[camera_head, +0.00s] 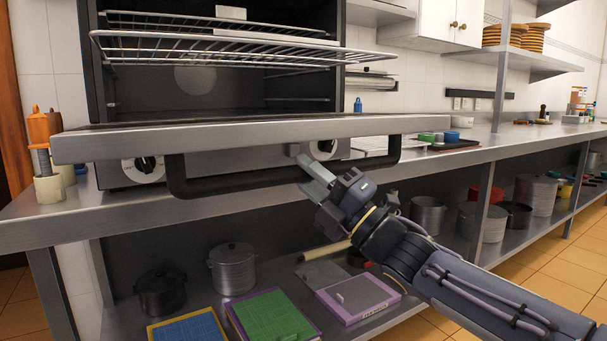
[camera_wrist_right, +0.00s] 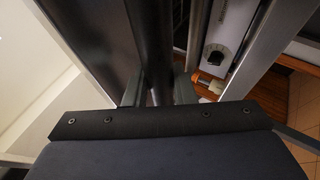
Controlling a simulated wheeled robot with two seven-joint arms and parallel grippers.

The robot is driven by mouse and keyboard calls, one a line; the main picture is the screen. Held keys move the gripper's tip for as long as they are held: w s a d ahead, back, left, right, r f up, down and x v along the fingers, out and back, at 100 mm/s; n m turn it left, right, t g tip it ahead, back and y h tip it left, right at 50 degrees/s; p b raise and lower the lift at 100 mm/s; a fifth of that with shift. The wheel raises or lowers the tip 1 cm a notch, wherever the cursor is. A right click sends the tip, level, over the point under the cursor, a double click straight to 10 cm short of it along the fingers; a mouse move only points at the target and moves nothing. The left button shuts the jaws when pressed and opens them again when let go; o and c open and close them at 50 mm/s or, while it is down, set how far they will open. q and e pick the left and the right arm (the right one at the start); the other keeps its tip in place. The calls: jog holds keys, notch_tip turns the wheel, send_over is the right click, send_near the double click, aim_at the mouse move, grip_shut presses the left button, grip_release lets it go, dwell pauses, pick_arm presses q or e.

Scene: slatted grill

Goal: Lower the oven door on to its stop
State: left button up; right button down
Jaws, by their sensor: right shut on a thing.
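The oven door (camera_head: 240,138) is swung down and looks close to level. I see mostly its grey outer edge, and I cannot tell whether it rests on its stop. Its black bar handle (camera_head: 235,184) hangs below that edge. My right gripper (camera_head: 310,172) is shut on the handle, right of the handle's middle. In the right wrist view, the dark handle bar (camera_wrist_right: 155,65) runs between the two fingers (camera_wrist_right: 158,92). The oven cavity (camera_head: 215,85) stands open behind the door. My left gripper is not in view.
Wire racks (camera_head: 220,48) jut out of the oven above the door. Control knobs (camera_head: 146,165) sit on the panel below it. An orange-topped grinder (camera_head: 42,150) stands left on the steel counter (camera_head: 465,155). Pots (camera_head: 232,268) and coloured boards (camera_head: 270,315) lie on the shelf below.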

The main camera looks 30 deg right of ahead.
jog(key=shift+w+f+h, duration=0.2)
jog(key=shift+f+h, duration=0.1)
jog(key=shift+f, duration=0.15)
jog(key=c, duration=1.2)
grip_release()
jog(key=shift+w, duration=0.15)
jog(key=shift+r, duration=0.1)
jog(key=shift+s+d, duration=0.1)
jog(key=shift+s, duration=0.2)
jog(key=p+v, duration=0.1)
jog(key=v, duration=0.6)
jog(key=shift+f, duration=0.25)
